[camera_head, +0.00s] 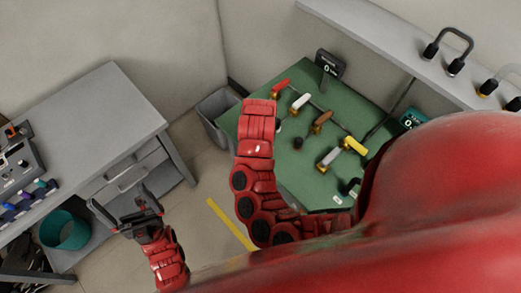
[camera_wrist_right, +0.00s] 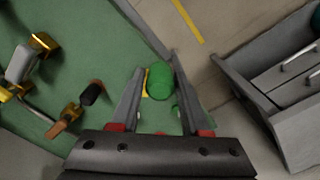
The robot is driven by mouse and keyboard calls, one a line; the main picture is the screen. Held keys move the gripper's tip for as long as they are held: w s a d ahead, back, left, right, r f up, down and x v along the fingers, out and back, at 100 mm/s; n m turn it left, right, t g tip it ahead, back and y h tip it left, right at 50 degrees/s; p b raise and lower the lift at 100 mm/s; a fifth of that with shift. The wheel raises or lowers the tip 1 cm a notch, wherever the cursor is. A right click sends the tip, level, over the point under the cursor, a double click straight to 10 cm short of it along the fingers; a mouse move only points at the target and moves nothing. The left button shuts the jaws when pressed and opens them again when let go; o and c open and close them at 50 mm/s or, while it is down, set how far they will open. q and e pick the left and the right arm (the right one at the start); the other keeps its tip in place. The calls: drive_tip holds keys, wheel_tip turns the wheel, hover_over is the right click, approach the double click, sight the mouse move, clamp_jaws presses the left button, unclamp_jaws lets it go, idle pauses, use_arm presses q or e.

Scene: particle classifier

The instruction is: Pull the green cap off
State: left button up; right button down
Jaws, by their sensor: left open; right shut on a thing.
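The green cap (camera_wrist_right: 160,82) is a rounded, bright green piece between the fingers of my right gripper (camera_wrist_right: 157,64) in the right wrist view. My right gripper is shut on it, near the edge of the green tabletop. A bit of yellow shows beside the cap; what the cap sits on is hidden. In the head view I cannot make out the cap, as my own red arm covers much of that side. My left gripper (camera_head: 118,200) is open and empty, in front of the grey desk at the left, well away from the cap.
The green table (camera_head: 310,182) bears several coloured handles, including a red one (camera_head: 281,88) and a yellow one (camera_head: 355,146). A grey bin (camera_head: 216,116) stands beside it. The grey desk (camera_head: 85,105) has drawers and a teal bin (camera_head: 64,230) below. Floor lies between.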

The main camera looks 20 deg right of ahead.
drive_tip(key=shift+r, duration=0.35)
wheel_tip(320, 180, up, 3)
drive_tip(key=p, duration=0.4)
drive_tip(key=shift+r, duration=0.1)
drive_tip(key=shift+f, duration=0.2)
